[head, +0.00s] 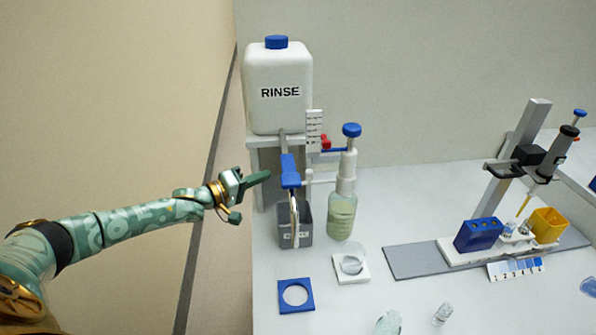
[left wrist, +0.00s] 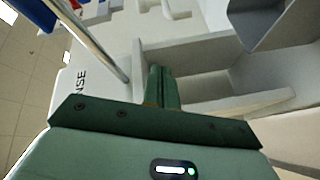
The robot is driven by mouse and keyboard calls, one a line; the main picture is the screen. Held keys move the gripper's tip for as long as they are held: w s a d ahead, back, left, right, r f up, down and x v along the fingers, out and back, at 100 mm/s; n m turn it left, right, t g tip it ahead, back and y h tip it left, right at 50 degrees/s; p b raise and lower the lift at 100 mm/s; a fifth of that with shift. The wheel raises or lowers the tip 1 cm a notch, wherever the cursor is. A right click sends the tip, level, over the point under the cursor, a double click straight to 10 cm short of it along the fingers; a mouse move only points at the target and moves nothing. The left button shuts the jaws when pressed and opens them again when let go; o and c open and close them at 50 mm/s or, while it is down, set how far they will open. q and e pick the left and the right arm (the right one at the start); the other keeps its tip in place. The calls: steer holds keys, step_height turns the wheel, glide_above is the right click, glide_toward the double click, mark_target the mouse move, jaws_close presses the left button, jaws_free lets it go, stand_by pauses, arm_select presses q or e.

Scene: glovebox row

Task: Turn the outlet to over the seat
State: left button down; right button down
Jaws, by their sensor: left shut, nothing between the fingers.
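The outlet (head: 290,172) is a blue arm with a thin metal spout hanging down, in front of the white RINSE tank (head: 279,92). The spout end hangs over or in front of a grey bin (head: 305,234); I cannot tell which. A blue square plate with a round hole (head: 283,306) lies on the bench in front; a white square seat (head: 363,275) with a clear round piece lies to its right. My left gripper (head: 264,176) is shut and empty, its tips just left of the outlet; contact is unclear. In the left wrist view its fingers (left wrist: 160,88) are together, beside a metal tube (left wrist: 95,40).
A bottle with a blue-topped dispenser (head: 342,215) stands right of the outlet. A pipette stand (head: 520,140) with a blue rack (head: 478,236) and a yellow cup (head: 547,225) is at the right. Clear small items lie at the front edge.

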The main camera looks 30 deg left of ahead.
mark_target(315, 182)
arm_select(q)
steer(key=w+d+r+n+b, duration=0.1)
steer(key=w+d+n+b, duration=0.3)
steer(key=w, duration=0.5)
steer(key=shift+h, duration=0.4)
steer(key=s+d, duration=0.1)
steer(key=d+p, duration=0.1)
steer(key=s+d, duration=0.1)
steer(key=shift+s+d+r+p, duration=0.1)
steer(key=shift+s+d+p, duration=0.2)
steer(key=shift+d+p, duration=0.1)
